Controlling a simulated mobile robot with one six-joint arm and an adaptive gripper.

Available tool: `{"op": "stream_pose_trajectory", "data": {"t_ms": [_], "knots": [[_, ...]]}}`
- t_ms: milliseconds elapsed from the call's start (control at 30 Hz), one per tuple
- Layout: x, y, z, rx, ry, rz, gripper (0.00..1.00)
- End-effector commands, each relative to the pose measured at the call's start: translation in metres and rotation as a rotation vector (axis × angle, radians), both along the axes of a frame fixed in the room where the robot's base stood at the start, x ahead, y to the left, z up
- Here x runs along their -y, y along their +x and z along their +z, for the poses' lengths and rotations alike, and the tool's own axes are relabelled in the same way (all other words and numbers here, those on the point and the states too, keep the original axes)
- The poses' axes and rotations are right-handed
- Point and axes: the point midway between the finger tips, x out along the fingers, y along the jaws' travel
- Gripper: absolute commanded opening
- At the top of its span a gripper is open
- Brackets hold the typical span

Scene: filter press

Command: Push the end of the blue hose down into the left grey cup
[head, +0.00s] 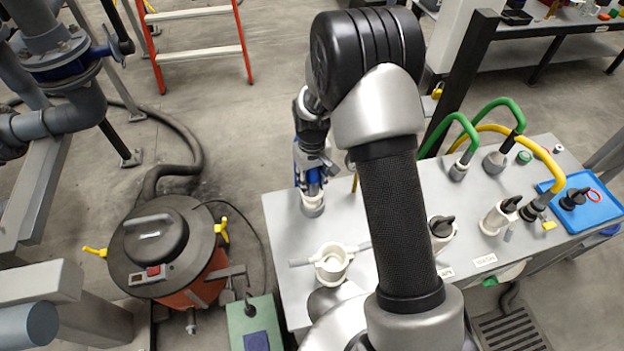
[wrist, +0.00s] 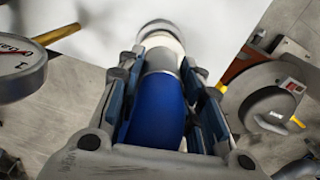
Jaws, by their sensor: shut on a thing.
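My gripper (head: 312,172) points down at the left end of the grey bench top. It is shut on the blue hose (wrist: 155,112), with a finger on each side in the wrist view. A silver-grey collar (wrist: 161,62) forms the hose's lower end. A pale grey cup (head: 312,205) stands right below the gripper, and its rim shows beyond the collar in the wrist view (wrist: 155,28). The hose looks roughly upright and in line with the cup. The collar hides the cup's mouth, so I cannot tell how deep the end sits.
An open cream fitting with side arms (head: 332,262) stands nearer on the bench (head: 285,225). Green hoses (head: 497,104), a yellow hose (head: 540,155) and black-handled valves are to the right. A round vacuum (head: 160,245) stands on the floor at left. My arm hides the bench's middle.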

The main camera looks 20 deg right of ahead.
Motion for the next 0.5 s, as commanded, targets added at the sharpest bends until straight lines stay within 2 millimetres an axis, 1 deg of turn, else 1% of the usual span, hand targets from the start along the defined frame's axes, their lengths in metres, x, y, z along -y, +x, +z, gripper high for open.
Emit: {"op": "stream_pose_trajectory", "data": {"t_ms": [500], "knots": [[0.000,0.001,-0.013,0.001,0.000,0.000,0.00]]}}
